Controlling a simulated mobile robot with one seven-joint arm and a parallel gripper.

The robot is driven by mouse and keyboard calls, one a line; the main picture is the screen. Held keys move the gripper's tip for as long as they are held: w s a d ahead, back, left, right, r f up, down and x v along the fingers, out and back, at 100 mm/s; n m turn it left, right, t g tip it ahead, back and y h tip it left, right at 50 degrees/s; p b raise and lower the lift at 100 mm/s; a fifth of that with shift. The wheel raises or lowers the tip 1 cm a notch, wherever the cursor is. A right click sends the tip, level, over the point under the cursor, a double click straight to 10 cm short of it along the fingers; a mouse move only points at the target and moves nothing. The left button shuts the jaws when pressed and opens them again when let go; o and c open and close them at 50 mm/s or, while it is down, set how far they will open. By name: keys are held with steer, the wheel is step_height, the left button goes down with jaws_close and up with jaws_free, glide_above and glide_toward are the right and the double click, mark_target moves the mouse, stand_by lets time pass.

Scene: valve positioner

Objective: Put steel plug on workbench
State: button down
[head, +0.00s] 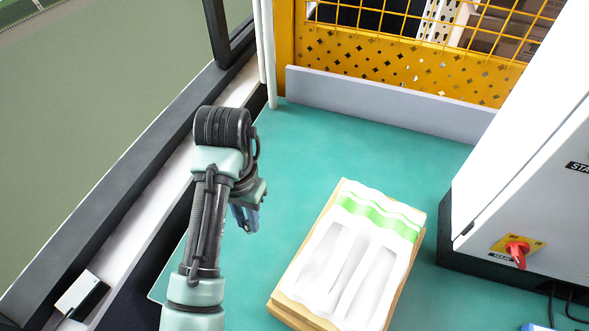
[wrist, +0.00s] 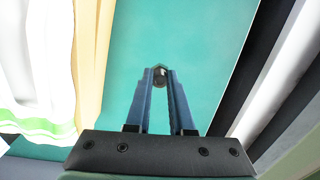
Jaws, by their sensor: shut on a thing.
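My gripper (wrist: 160,88) is shut on a small dark grey metal piece, the steel plug (wrist: 159,81), held between the two blue fingertips in the wrist view. In the head view my gripper (head: 246,218) hangs beside the arm's wrist, over the left part of the green workbench (head: 350,142); the plug cannot be made out there. The bare bench surface (wrist: 185,35) shows beyond the fingertips in the wrist view. How high the plug is above the bench is hard to tell.
A cardboard tray with a white and green wrapping (head: 350,255) lies to the right of my gripper. A white cabinet with a red rotary switch (head: 517,252) stands at the right. A yellow mesh guard (head: 410,62) closes the back. The bench's back middle is clear.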

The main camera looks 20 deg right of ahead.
steer(key=shift+s+f+b, duration=0.2)
steer(key=shift+f+b, duration=0.3)
steer(key=shift+b, duration=0.05)
step_height(320, 180, down, 4)
steer(key=b, duration=0.3)
steer(key=shift+f, duration=0.15)
step_height(320, 180, down, 5)
steer(key=shift+r+b, duration=0.2)
steer(key=shift+b, duration=0.65)
steer(key=shift+r, duration=0.1)
steer(key=c, duration=0.8)
jaws_free()
